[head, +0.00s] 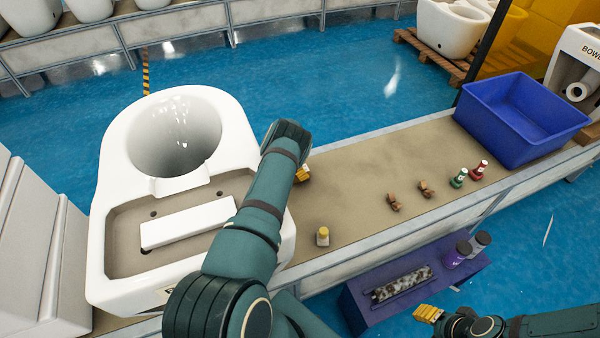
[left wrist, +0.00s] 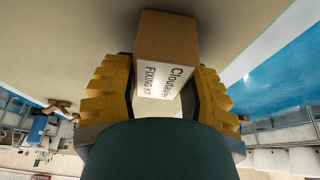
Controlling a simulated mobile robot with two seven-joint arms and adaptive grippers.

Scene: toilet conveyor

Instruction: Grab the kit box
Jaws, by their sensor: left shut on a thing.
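The kit box (left wrist: 167,50) is a brown box with a white "FIXING KIT" label in the left wrist view. It sits between the two yellow fingers of my left gripper (left wrist: 168,90), which is shut on it. In the head view my left gripper (head: 301,173) is over the conveyor, just right of the toilet; only a bit of yellow finger shows. My own arm hides the box there. My right gripper (head: 428,313) is at the bottom right of the head view, low and away from the belt; its opening is unclear.
A white toilet (head: 112,185) stands on the conveyor (head: 345,190) at left. A small yellow-capped bottle (head: 322,237), brown pieces (head: 394,202), green (head: 459,178) and red (head: 479,171) bottles and a blue bin (head: 483,118) share the belt. A purple shelf (head: 365,312) is below.

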